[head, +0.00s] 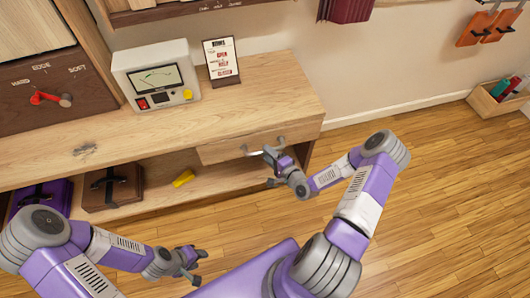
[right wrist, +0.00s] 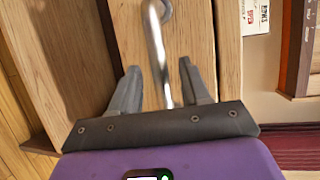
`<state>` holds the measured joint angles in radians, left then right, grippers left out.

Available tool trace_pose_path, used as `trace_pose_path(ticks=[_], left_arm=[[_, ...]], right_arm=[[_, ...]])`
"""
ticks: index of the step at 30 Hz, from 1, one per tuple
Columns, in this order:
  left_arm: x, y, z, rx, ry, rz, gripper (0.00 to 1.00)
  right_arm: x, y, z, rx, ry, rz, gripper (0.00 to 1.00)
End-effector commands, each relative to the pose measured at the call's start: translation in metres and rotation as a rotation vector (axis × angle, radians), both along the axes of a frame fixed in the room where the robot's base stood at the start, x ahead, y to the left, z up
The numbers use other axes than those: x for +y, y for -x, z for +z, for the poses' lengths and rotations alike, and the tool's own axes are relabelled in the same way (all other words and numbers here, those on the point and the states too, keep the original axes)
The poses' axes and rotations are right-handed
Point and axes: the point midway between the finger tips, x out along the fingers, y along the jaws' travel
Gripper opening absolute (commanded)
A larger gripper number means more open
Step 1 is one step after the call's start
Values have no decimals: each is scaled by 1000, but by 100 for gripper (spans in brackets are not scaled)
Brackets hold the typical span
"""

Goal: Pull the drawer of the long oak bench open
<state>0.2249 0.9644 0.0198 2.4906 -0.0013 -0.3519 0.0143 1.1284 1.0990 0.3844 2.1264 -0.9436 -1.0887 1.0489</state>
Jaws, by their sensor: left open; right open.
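The long oak bench (head: 50,155) runs across the head view, its top in light wood. Its drawer (head: 222,150) is under the top at the right end, with a curved metal bar handle (head: 252,153). The drawer front looks about flush with the bench. My right gripper (head: 273,165) is at the drawer handle. In the right wrist view, the handle (right wrist: 157,50) runs between the two open fingers (right wrist: 157,85), with a gap on each side. My left gripper (head: 195,265) is open and empty, low over the floor in front of the bench.
On the bench top stand a white device with a screen (head: 157,77) and a small sign (head: 221,62). The shelf below holds a brown case (head: 112,187), a purple case (head: 40,198) and a yellow object (head: 183,178).

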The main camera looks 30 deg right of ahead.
Motion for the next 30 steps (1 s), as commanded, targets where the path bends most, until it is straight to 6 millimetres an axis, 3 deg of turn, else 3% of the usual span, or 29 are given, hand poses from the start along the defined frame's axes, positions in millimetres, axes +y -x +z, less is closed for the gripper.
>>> trace_pose_path(ticks=[6, 15, 24, 30], left_arm=[[0, 0, -6, 0, 0, 0, 43], [0, 0, -5, 0, 0, 0, 43], [0, 0, -6, 0, 0, 0, 43], [0, 0, -6, 0, 0, 0, 43]], right_arm=[[4, -22, -4, 0, 2, 1, 46], [4, -25, -5, 2, 1, 0, 46], [4, -25, -5, 2, 1, 0, 2], [4, -25, -5, 2, 1, 0, 0]])
